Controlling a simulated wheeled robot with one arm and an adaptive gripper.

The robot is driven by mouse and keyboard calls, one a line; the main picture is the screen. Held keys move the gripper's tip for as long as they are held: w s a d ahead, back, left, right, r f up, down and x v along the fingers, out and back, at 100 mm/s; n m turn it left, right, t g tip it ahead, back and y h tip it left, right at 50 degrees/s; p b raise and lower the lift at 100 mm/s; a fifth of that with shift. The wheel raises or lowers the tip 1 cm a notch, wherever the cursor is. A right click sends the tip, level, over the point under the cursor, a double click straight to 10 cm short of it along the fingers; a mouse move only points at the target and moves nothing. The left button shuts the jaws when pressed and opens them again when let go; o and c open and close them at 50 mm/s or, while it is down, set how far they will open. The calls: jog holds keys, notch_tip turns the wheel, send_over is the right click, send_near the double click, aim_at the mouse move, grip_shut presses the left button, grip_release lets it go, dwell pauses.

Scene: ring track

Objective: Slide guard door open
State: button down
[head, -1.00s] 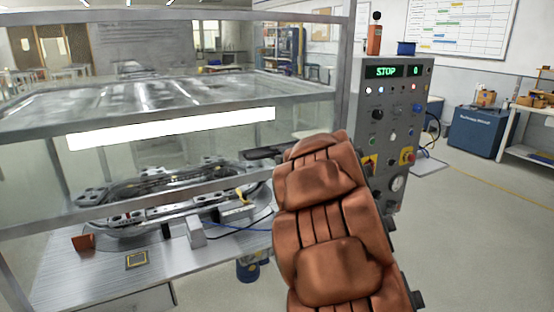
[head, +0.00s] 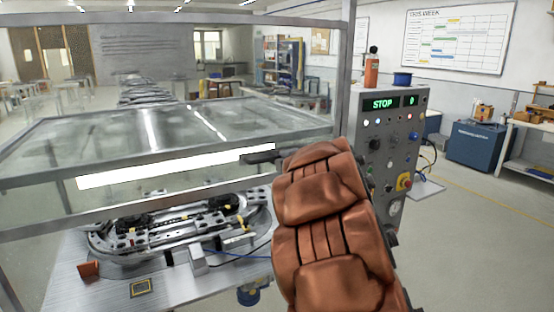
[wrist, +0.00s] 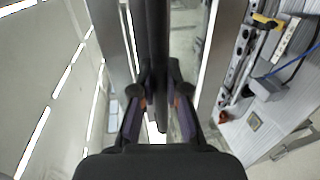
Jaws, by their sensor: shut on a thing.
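The guard door (head: 60,209) is a clear panel in a grey metal frame at the front of the enclosure. Its lower rail crosses the head view just above the ring track (head: 180,222), which shows below it on the table. A dark handle bar (head: 262,156) sticks out left of my brown-sleeved arm. In the wrist view my gripper (wrist: 158,112) is shut on the dark handle bar (wrist: 155,50), with a finger on each side. In the head view my arm hides the fingers.
A grey control console (head: 385,145) with a green STOP display stands close right of my arm. A blue cabinet (head: 476,147) and a shelf stand further right. The floor at the lower right is clear.

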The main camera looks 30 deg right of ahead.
jog(key=c, duration=1.2)
grip_release()
jog(key=shift+v, duration=6.05)
